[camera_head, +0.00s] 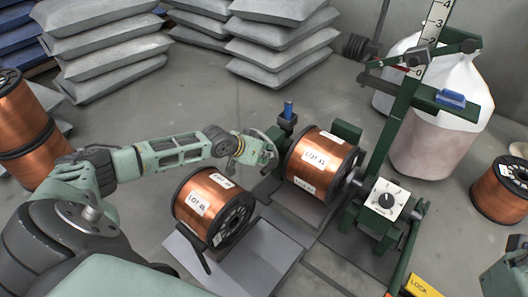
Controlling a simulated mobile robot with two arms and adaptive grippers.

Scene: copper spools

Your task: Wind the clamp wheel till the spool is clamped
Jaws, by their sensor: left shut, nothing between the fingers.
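A copper spool with black flanges and a white lot label (316,160) lies on its side in the green stand (346,132). My left gripper (264,152) is shut, with nothing held, at the left end of this stand, beside the spool's left flange. A blue-topped post (288,112) rises just behind the gripper. I cannot make out the clamp wheel clearly; the gripper covers that end of the stand. Whether the clamp touches the spool cannot be told. My right gripper cannot be made out.
A second copper spool (205,203) lies in front on a grey plate (262,262). A control box with a black dial (387,200) stands right of the clamped-side spool. A white bulk bag (436,150), another spool (500,190) and stacked grey sacks (280,40) stand around. Floor behind my left arm is clear.

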